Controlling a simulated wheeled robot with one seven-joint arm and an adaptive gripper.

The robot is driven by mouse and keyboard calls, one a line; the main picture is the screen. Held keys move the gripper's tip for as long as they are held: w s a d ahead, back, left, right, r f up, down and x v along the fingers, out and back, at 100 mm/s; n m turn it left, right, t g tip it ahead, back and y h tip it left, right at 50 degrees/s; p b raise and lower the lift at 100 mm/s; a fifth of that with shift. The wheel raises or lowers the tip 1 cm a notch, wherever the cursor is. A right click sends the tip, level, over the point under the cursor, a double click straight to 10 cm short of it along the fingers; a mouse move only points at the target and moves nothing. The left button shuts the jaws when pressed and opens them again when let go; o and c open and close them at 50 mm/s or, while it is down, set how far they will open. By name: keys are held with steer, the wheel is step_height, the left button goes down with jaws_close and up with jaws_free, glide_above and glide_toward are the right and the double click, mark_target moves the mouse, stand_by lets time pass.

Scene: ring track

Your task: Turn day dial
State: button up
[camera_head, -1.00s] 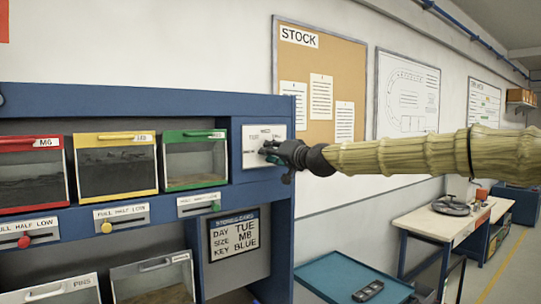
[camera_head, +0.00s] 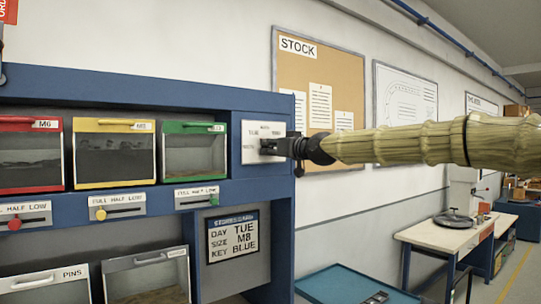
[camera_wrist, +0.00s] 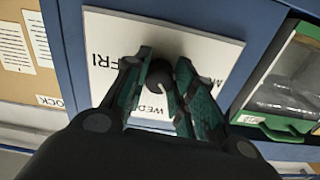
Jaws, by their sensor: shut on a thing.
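The day dial's white plate (camera_head: 264,133) is set in the blue cabinet front, right of the green bin. It also shows in the wrist view (camera_wrist: 195,42), where FRI and part of WED can be read. My gripper (camera_head: 270,146) is at the plate, and in the wrist view its fingers (camera_wrist: 164,82) are closed around a dark round knob (camera_wrist: 160,74). The knob's pointer is mostly hidden by the fingers, so I cannot tell which day it points at. A card (camera_head: 232,236) below reads DAY TUE, SIZE M8, KEY BLUE.
Red (camera_head: 31,155), yellow (camera_head: 114,153) and green (camera_head: 194,149) bins stand left of the dial, with sliders beneath them. A blue tray (camera_head: 345,284) is at lower right. A workbench (camera_head: 440,233) stands farther back at right.

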steer(key=shift+n, duration=0.5)
steer(key=o, duration=1)
steer(key=v, duration=1.2)
